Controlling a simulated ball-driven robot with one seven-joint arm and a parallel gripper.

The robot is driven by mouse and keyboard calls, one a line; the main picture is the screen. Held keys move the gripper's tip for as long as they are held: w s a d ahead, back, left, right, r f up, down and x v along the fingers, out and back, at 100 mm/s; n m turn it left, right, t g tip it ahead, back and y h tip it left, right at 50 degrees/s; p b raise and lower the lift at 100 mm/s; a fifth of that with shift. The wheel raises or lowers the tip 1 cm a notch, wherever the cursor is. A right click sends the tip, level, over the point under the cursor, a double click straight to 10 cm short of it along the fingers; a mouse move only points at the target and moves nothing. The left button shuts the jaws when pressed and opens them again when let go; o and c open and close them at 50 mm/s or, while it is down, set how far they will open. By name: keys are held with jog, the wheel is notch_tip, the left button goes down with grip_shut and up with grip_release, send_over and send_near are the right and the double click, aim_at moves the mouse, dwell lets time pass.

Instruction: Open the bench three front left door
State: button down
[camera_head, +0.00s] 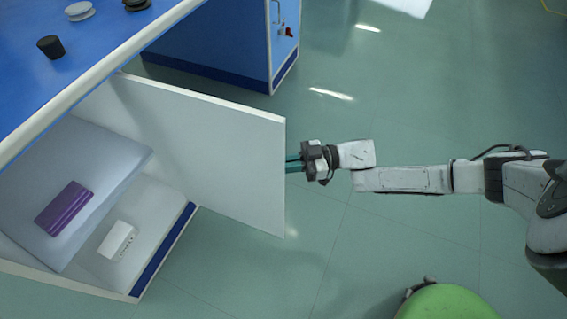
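A white cabinet door (205,150) on the blue-topped bench (95,35) stands wide open, swung out over the floor. Its hinge side is at the bench front and its free edge points right. My gripper (290,163) is at that free edge, with its teal fingers reaching to the door. The fingertips meet or pass behind the edge, so I cannot tell whether they hold anything. The door's handle is hidden.
Inside the open cabinet, a purple box (64,208) lies on the shelf (110,165) and a white box (117,240) sits below. A second blue cabinet (230,45) stands behind. A green rounded object (448,303) is at the bottom right. The floor (400,240) around my arm is clear.

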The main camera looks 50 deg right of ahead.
jog(key=shift+w+a+r, duration=0.2)
jog(key=shift+a, duration=0.05)
jog(key=c, duration=1.2)
grip_release()
jog(key=shift+a, duration=0.1)
jog(key=shift+f, duration=0.1)
jog(key=shift+s, duration=0.1)
jog(key=p+v, duration=0.1)
jog(key=v, duration=1)
jog(key=shift+f, duration=0.1)
